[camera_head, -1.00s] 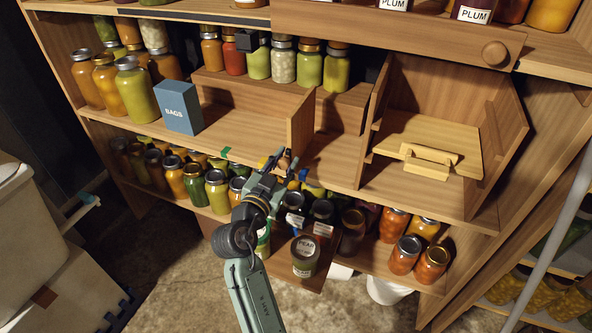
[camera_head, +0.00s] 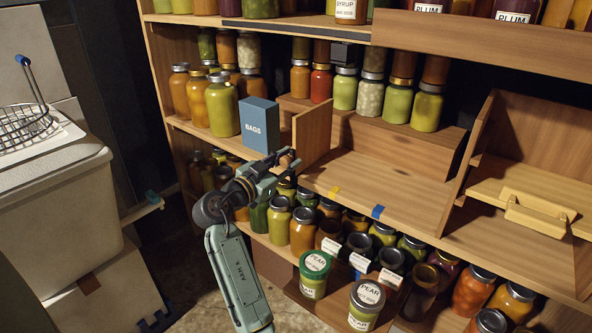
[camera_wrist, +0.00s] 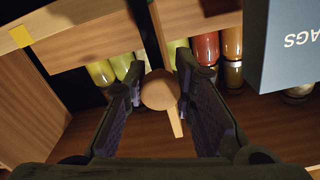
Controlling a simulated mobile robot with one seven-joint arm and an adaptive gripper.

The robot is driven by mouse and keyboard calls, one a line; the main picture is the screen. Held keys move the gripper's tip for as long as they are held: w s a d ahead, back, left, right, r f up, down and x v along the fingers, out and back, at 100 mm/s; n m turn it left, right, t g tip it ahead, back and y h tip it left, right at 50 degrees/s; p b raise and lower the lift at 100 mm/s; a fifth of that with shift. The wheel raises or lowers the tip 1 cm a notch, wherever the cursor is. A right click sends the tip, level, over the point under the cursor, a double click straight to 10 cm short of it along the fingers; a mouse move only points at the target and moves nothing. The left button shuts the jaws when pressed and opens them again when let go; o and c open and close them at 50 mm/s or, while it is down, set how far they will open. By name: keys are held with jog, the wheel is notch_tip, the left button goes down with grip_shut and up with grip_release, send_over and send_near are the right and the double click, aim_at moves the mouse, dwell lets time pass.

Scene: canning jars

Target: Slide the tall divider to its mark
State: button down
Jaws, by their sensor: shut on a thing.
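The tall divider (camera_head: 313,132) is an upright wooden panel on the middle shelf, just right of the blue BAGS box. My gripper (camera_head: 287,162) is at its front edge, shut on its round wooden knob. The knob (camera_wrist: 160,90) sits between both fingers in the wrist view. A yellow tape mark (camera_head: 334,190) and a blue tape mark (camera_head: 377,211) lie on the shelf's front edge, right of the divider. The yellow mark also shows in the wrist view (camera_wrist: 20,37). No green tape is visible now; my gripper may cover it.
The BAGS box (camera_head: 259,124) stands close left of the divider. Jars stand on a raised step (camera_head: 375,132) behind it. The shelf (camera_head: 375,180) right of the divider is bare. Several jars, including a PEAR jar (camera_head: 367,303), stand below my gripper.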

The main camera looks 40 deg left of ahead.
jog(key=shift+a, duration=0.1)
jog(key=c, duration=1.3)
grip_release()
jog(key=s, duration=1.2)
jog(key=shift+a, duration=0.15)
